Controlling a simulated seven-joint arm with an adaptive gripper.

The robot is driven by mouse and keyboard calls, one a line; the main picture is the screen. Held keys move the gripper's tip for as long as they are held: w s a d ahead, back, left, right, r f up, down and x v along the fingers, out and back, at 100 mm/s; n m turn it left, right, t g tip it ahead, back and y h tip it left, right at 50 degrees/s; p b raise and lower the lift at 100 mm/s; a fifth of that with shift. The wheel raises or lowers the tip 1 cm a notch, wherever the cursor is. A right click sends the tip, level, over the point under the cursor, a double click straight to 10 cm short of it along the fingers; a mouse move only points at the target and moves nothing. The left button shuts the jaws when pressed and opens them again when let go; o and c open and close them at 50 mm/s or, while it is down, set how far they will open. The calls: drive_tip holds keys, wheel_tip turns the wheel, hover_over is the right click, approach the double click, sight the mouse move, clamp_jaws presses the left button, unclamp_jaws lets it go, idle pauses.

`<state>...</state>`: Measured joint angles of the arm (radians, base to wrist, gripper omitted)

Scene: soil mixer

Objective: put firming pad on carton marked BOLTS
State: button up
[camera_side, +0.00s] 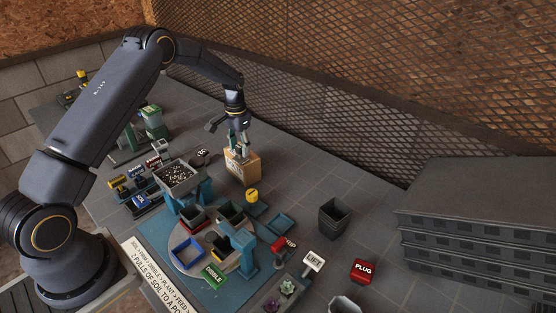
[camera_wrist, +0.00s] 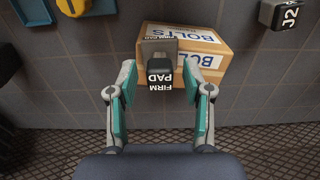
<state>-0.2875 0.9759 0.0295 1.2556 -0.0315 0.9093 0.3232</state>
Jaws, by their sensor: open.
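The firming pad (camera_wrist: 160,68) is a grey block with a dark face lettered FIRM PAD. In the wrist view it appears to stand on the cardboard carton marked BOLTS (camera_wrist: 206,45), near its left part; exact contact underneath is hidden. The carton also shows in the side view (camera_side: 242,168), at the back of the bench. My gripper (camera_side: 237,142) is over the carton. In the wrist view its teal-padded fingers are spread on either side of the pad, with gaps visible between pad and fingers. The pad is hard to make out in the side view.
A yellow-topped part (camera_side: 252,196), a soil hopper (camera_side: 176,177) and a turntable with trays (camera_side: 188,250) stand in front of the carton. Mesh fencing (camera_side: 330,110) runs behind.

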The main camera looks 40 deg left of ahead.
sight(240, 146)
wheel_tip(240, 146, up, 11)
drive_tip(key=s+d+r+t, duration=0.1)
drive_tip(key=s+d+r, duration=0.3)
drive_tip(key=r, duration=0.2)
drive_tip(key=s+d+r+t, duration=0.1)
drive_tip(key=s+d+r, duration=0.25)
drive_tip(key=r, duration=0.35)
drive_tip(key=s+d+r+t, duration=0.1)
drive_tip(key=s+d+r, duration=0.15)
drive_tip(key=s, duration=0.35)
drive_tip(key=s+d+r+t, duration=0.1)
drive_tip(key=s+d+r, duration=0.15)
drive_tip(key=s, duration=0.45)
drive_tip(key=s+d+f, duration=0.1)
drive_tip(key=s, duration=0.4)
drive_tip(key=s+d+f+t, duration=0.1)
drive_tip(key=s+d+f, duration=0.1)
drive_tip(key=s, duration=0.3)
drive_tip(key=shift+s+d+t, duration=0.25)
drive_tip(key=shift+t, duration=0.05)
drive_tip(key=shift+f, duration=0.1)
